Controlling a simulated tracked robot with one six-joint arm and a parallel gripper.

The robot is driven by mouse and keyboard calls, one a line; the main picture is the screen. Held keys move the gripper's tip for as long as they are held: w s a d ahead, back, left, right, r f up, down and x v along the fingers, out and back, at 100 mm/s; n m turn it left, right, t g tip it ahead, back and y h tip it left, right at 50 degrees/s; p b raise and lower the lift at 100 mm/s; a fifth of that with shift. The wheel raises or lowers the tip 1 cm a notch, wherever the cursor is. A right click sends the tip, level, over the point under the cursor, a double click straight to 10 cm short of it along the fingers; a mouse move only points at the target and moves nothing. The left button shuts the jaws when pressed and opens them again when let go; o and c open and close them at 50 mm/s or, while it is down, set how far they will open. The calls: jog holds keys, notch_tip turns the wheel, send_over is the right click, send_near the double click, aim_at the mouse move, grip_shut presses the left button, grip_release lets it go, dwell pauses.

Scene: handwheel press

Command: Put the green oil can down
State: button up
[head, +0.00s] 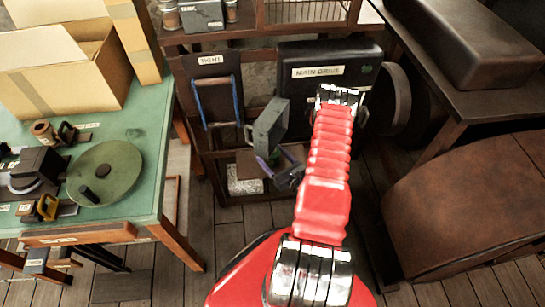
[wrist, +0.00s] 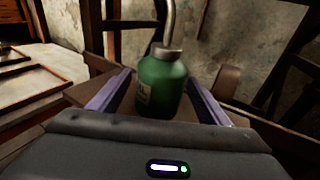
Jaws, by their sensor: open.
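The green oil can (wrist: 162,85) stands upright on a small brown wooden surface (wrist: 88,92) in the wrist view. It has a grey metal cap, a pale spout rising from it and a partly visible label on its left side. My gripper (wrist: 158,88) is open, with one purple finger on each side of the can. A gap shows on both sides, so the fingers appear clear of it. In the head view my gripper (head: 270,163) is low, in front of the shelf below the main drive. I cannot make out the can there.
A dark shelf unit with a black main drive box (head: 330,83) stands behind my gripper. A pale block (head: 244,173) lies on its lower shelf. A green-topped table (head: 140,135) with a handwheel (head: 104,172) is left, a brown rounded bulk (head: 470,205) right.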

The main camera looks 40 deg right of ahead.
jog(key=shift+r, duration=0.1)
jog(key=s+a+r, duration=0.1)
jog(key=s, duration=1)
jog(key=shift+s+a, duration=0.25)
jog(key=shift+s, duration=0.15)
dwell(0.6)
